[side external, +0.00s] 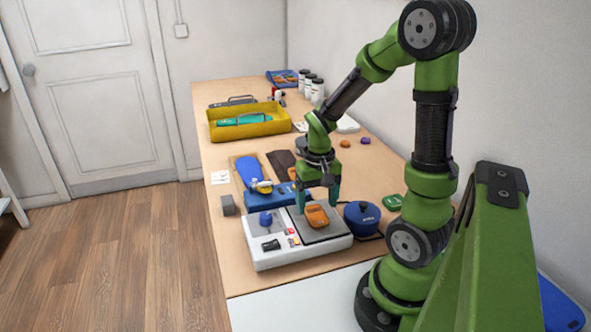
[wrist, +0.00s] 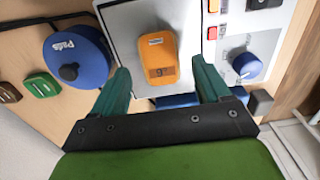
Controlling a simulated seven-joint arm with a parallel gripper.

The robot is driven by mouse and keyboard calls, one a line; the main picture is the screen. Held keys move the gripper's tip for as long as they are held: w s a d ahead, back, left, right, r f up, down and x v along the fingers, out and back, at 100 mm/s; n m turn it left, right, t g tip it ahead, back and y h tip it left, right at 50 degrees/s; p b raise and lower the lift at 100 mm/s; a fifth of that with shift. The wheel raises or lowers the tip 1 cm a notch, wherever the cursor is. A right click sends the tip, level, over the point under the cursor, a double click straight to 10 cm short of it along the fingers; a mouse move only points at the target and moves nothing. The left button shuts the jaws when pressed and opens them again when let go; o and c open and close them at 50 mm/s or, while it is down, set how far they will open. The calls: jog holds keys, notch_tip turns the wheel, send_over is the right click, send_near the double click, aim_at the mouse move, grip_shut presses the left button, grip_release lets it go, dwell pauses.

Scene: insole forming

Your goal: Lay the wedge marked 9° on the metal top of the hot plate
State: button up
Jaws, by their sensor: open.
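The orange wedge marked 9° (wrist: 158,58) lies flat on the grey metal top of the hot plate (wrist: 122,28) in the wrist view. It also shows in the side view (side external: 317,216) on the plate's metal top (side external: 335,229). My gripper (wrist: 160,82) is open, with its green fingers apart on either side of the wedge's near end, and nothing is held between them. In the side view my gripper (side external: 318,204) is just above the metal top, around the wedge. Whether the fingertips touch the plate cannot be told.
A round blue pot labelled Pads (side external: 362,218) stands close beside the hot plate. A green wedge (side external: 392,202) lies beyond it. A blue knob (side external: 266,219) is on the hot plate's white housing. A yellow tray (side external: 248,128) stands farther back. A grey block (side external: 228,205) is at the table's left edge.

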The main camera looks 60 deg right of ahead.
aim_at(316, 215)
notch_tip(316, 215, up, 9)
jog(key=a+r+n+t+y, duration=0.1)
jog(key=a+r+n+t, duration=0.1)
jog(key=a, duration=0.6)
jog(key=a+r+n+t+y, duration=0.1)
jog(key=a+r+n+t, duration=0.2)
jog(key=a, duration=0.6)
notch_tip(316, 215, up, 2)
jog(key=shift+r+t, duration=0.15)
jog(key=shift+t, duration=0.95)
